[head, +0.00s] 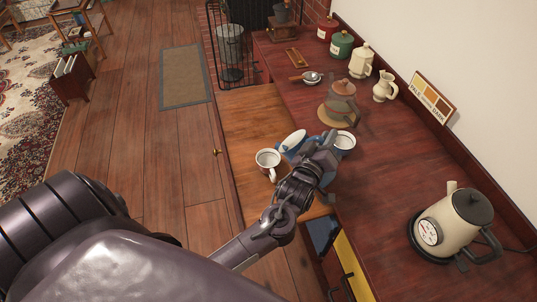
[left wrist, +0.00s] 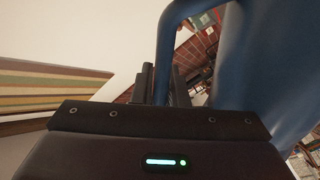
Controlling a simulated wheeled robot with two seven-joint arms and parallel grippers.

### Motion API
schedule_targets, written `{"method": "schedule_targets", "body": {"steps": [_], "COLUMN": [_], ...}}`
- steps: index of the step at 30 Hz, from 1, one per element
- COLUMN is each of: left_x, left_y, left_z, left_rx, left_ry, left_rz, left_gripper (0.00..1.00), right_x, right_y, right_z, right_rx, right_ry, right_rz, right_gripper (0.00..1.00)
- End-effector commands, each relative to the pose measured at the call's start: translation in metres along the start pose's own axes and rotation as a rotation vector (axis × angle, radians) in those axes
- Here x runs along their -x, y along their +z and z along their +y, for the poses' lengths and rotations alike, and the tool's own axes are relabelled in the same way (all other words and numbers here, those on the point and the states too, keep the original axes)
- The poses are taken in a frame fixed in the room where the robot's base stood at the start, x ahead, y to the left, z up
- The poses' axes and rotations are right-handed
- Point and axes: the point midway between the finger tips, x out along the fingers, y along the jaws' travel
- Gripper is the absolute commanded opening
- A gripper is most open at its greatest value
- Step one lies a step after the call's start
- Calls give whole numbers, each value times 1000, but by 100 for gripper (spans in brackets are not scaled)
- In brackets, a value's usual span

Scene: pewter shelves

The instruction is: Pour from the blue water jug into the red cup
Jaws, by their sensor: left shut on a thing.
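The blue water jug (head: 291,146) is partly hidden behind my left gripper (head: 325,157) in the head view. It looks tilted, with its pale mouth towards the left. In the left wrist view, the blue handle (left wrist: 168,50) runs down between the jaws, and the jug's body (left wrist: 268,70) fills the right side. My left gripper is shut on the handle. A white cup with a dark reddish rim (head: 268,163) stands just left of the jug. No plainly red cup shows; this one fits best. No liquid stream can be made out. My right gripper is out of view.
A white cup with a bluish rim (head: 345,142) stands just right of the gripper. A glass pot (head: 341,101) is farther back on the dark red counter (head: 385,165). A cream kettle (head: 453,222) stands at the right. The lighter wooden surface (head: 243,118) behind the cup is clear.

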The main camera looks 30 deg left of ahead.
Motion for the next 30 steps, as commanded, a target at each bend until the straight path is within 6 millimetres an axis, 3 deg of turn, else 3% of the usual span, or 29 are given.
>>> {"method": "schedule_targets", "body": {"steps": [30], "left_x": [-1], "left_y": [-18], "left_z": [3], "left_rx": [103], "left_ry": [7], "left_rz": [6], "left_gripper": [0], "right_x": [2], "right_y": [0], "right_z": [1], "right_rx": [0], "right_ry": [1], "right_rz": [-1], "right_gripper": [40]}}
